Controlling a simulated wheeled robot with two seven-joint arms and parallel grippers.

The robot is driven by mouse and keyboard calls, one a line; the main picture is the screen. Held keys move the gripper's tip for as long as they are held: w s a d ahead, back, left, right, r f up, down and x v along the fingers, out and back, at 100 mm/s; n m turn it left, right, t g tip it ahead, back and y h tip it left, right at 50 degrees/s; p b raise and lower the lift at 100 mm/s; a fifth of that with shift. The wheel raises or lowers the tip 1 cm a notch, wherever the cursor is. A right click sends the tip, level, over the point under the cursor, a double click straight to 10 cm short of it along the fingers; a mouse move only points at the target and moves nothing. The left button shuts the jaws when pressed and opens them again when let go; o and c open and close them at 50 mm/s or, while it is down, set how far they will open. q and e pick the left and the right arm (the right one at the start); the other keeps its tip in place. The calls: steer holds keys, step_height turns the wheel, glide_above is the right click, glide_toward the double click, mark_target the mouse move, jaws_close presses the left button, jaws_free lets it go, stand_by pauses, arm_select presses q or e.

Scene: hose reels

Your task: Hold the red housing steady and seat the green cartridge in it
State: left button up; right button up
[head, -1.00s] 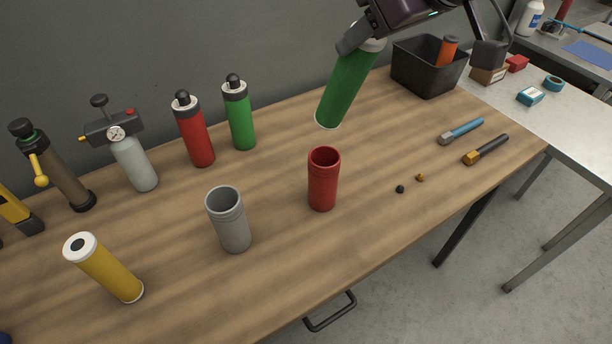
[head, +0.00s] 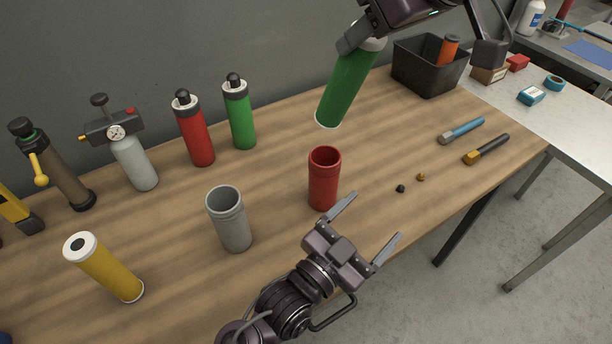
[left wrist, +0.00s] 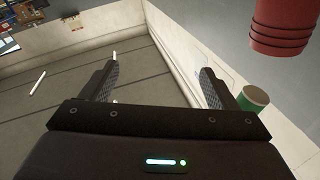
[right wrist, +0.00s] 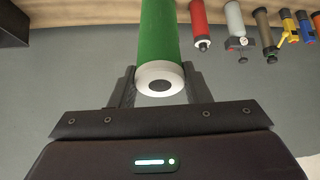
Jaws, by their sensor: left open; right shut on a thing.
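A grey cylinder (head: 229,220) and a yellow cartridge (head: 104,268) stand left of the housing. Red (head: 194,130) and green (head: 239,115) capped cylinders stand behind. Two small caps (head: 401,188) and two tools (head: 462,130) lie right. A black bin (head: 428,68) stands at the back right.

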arm_select(q)
steer(key=w+a+r+t+y, duration=0.1)
steer(key=w+a+r+t, duration=0.2)
steer(key=w+a+r, duration=0.4)
steer(key=n+g+y, duration=0.1)
steer(key=n+g, duration=0.1)
steer(key=n, duration=0.2)
glide_toward(332, 153)
steer(key=shift+w+d+r, duration=0.4)
steer(key=shift+d+r, duration=0.15)
steer(key=shift+d, duration=0.05)
steer(key=shift+w+f+y, duration=0.15)
steer(key=shift+y, duration=0.15)
steer(key=shift+w, duration=0.25)
steer(key=x, duration=0.7)
steer(key=shift+s+f, duration=0.1)
steer(key=shift+f, duration=0.05)
steer(key=c, duration=1.2)
